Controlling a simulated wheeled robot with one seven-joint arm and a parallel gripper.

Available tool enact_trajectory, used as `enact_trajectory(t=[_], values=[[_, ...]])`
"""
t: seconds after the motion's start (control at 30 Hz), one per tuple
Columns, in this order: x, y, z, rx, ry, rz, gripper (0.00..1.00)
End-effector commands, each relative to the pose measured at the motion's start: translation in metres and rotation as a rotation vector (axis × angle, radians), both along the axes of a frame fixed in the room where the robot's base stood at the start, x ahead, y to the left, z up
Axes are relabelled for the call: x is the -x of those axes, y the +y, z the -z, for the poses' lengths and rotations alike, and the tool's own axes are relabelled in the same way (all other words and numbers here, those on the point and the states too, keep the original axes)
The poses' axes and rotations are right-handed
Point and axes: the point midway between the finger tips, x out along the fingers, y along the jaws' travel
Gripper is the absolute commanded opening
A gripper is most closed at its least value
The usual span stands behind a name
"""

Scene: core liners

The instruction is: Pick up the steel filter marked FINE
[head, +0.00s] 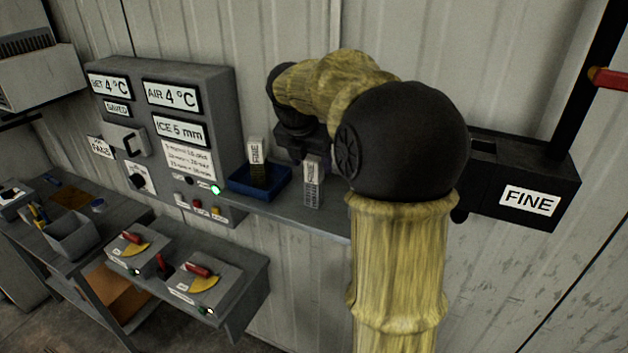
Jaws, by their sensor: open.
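Two upright filters with white labelled caps stand near the middle of the head view. One filter (257,163) has a dark lower body and stands in a blue tray (249,191). The other filter (312,185) has a grey mesh body and stands on the grey shelf just right of the tray. Both labels run vertically and seem to read FINE, but they are too small to be sure. My gripper (299,150), dark and partly hidden by my arm, is open above and behind the filters. I cannot tell whether it touches either one.
A black box (548,192) marked FINE, with an opening on top, is on the wall at right. A grey control cabinet (220,110) stands left of the filters. Lever boxes (200,280) sit lower left. My arm blocks the shelf's right part.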

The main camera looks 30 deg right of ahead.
Motion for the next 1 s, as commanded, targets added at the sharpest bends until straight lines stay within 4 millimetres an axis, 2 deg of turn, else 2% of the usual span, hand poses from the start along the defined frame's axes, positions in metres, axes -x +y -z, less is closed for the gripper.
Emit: enact_trajectory(t=[0.3,0.87,1.0], values=[[-0.008,-0.016,0.038,-0.002,0.004,0.001,0.59],[-0.009,-0.017,0.041,-0.001,0.0,0.001,0.59],[-0.009,-0.017,0.041,-0.001,0.0,0.001,0.34]])
